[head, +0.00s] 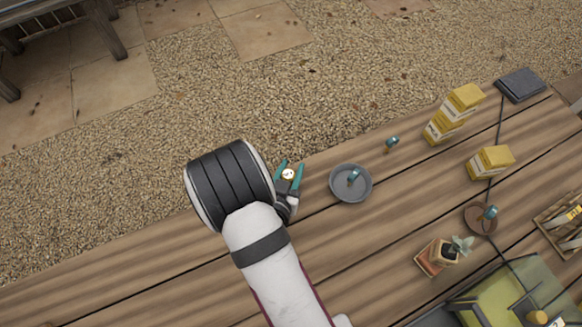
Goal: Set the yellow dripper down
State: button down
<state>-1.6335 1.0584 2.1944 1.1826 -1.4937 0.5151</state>
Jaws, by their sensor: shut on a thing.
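My gripper (290,167) has teal fingers and shows in the head view left of the middle, by the far edge of the wooden table. It is shut on a small pale thing with a yellowish middle, which I take to be the yellow dripper (288,174). The dripper is small here, and its lower part is hidden. I cannot tell how high it is above the table (150,262). A grey saucer (337,190) with a teal-topped piece (354,176) in it stands just right of the gripper.
Another teal-topped piece (391,143) stands behind the saucer. Yellow boxes (447,127), (490,162), a dark slab (521,84), a brown saucer (473,220) with a teal-topped piece, a potted succulent (448,250) and a wooden crate (550,225) are right. The table's left is mostly clear.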

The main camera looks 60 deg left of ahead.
jog(key=shift+f, duration=0.25)
jog(key=c, duration=0.5)
grip_release()
jog(key=v, duration=1.5)
jog(key=shift+s+a+f, duration=0.2)
jog(key=shift+s+f, duration=0.15)
jog(key=shift+o, duration=0.4)
jog(key=shift+s+d+r, duration=0.2)
jog(key=shift+s+d, duration=0.05)
jog(key=shift+d, duration=0.1)
